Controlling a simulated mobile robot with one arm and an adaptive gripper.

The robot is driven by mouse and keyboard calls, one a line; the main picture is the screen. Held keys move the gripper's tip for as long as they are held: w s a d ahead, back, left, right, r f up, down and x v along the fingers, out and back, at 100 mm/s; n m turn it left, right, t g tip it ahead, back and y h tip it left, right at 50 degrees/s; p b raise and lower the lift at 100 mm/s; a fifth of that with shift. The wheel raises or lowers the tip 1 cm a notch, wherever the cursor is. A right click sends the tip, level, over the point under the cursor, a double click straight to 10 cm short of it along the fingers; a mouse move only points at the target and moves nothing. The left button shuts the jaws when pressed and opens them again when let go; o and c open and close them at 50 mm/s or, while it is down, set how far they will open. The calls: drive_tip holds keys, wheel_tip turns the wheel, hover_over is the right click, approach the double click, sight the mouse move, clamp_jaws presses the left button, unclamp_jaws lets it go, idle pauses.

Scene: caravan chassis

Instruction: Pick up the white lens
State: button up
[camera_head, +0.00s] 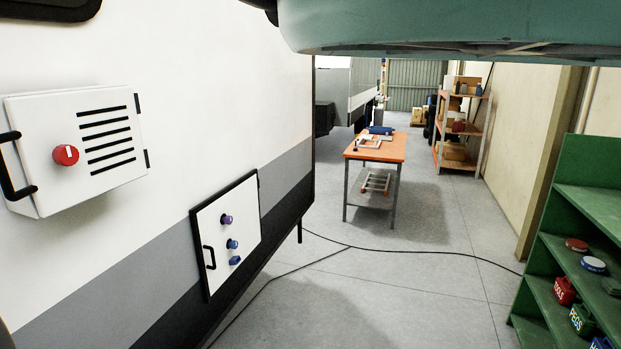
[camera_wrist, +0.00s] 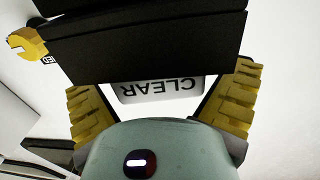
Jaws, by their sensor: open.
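In the wrist view my gripper (camera_wrist: 163,97) is open, with its yellow ridged fingers standing wide apart. Between them shows a white piece marked "CLEAR" (camera_wrist: 158,89), its lettering upside down. It is partly hidden by a dark block above and my teal housing below. I cannot tell whether this piece is the white lens or a label, nor whether a finger touches it. In the head view my gripper is out of sight. A small round white-topped piece (camera_head: 593,264) lies on the green shelf at the right; I cannot tell if it is a lens.
A caravan wall with a vented white box (camera_head: 80,145) and a lower hatch (camera_head: 231,225) fills the left. The green shelf unit (camera_head: 590,190) stands at the right. An orange workbench (camera_head: 394,150) stands farther back. Black cables (camera_head: 430,254) cross the otherwise open floor.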

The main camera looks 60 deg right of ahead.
drive_tip(key=shift+d, duration=0.1)
drive_tip(key=c, duration=1.1)
drive_tip(key=shift+o, duration=0.2)
wheel_tip(320, 180, up, 8)
drive_tip(key=b, duration=0.7)
drive_tip(key=shift+r+b, duration=0.15)
drive_tip(key=shift+b, duration=0.25)
drive_tip(key=shift+r+b, duration=0.4)
drive_tip(key=shift+r, duration=0.45)
drive_tip(key=shift+s, duration=0.15)
